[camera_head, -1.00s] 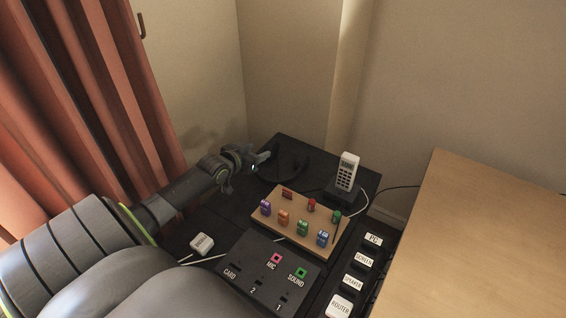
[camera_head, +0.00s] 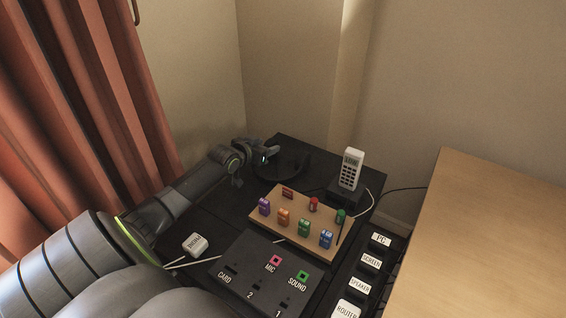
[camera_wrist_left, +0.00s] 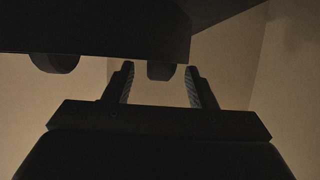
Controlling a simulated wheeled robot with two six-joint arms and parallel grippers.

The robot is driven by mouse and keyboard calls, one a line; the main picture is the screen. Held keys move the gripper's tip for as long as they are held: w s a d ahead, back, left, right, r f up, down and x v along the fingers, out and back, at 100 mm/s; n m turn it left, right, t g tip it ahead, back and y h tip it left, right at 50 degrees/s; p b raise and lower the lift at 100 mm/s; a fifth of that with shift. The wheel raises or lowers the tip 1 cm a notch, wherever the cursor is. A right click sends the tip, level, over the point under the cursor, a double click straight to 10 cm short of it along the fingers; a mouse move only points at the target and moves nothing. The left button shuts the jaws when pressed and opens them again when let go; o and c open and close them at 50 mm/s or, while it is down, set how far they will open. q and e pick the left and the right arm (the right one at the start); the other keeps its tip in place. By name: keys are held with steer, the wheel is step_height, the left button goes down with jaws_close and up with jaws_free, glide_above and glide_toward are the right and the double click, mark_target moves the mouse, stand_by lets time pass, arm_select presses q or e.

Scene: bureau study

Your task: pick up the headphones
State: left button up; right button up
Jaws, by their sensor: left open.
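The headphones (camera_head: 294,166) look like a black curved shape on the dark desk at the back left, hard to tell from the desk top. My left gripper (camera_head: 268,152) is at their left side in the head view; I cannot tell whether it touches them. In the left wrist view the two fingers (camera_wrist_left: 160,88) are apart with no thing clearly gripped. A dark rounded piece (camera_wrist_left: 160,71) shows between the fingertips and another sits further left, under a dark slab; they may be the ear cups. My right gripper is not in view.
A white phone (camera_head: 351,168) stands in its base right of the headphones. A wooden board (camera_head: 300,205) with several coloured USB sticks lies in front. A labelled black panel (camera_head: 250,262), a white block (camera_head: 195,244) and a labelled switch strip are nearer. A wooden desk top (camera_head: 500,230) is at right.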

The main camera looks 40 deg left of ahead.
arm_select(q)
steer(key=shift+c, duration=0.4)
jaws_close()
